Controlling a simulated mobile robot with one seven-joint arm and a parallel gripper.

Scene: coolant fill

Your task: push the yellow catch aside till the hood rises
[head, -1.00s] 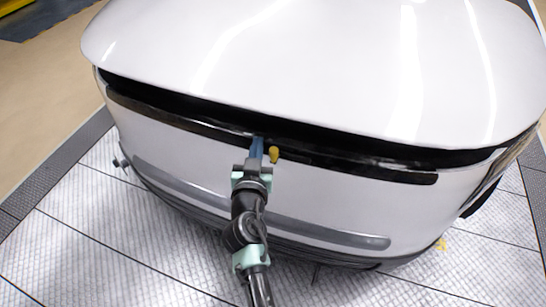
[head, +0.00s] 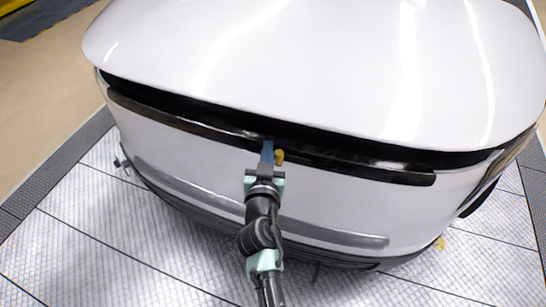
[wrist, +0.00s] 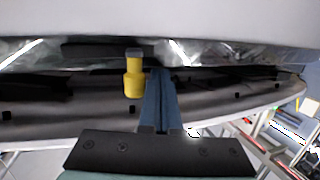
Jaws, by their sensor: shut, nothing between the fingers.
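The yellow catch (head: 280,157) sits in the dark gap under the front edge of the white hood (head: 290,75). My gripper (head: 267,148) is shut and empty, its blue fingers reaching into that gap just left of the catch. In the wrist view the catch (wrist: 134,78) hangs from a dark stem, close against the side of the blue fingers (wrist: 158,80). They look to touch or nearly touch. The hood is slightly open along its front, with a narrow dark slot below it.
The white front panel (head: 190,150) of the car with its black trim strip lies below the slot. The hood overhangs above my fingers.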

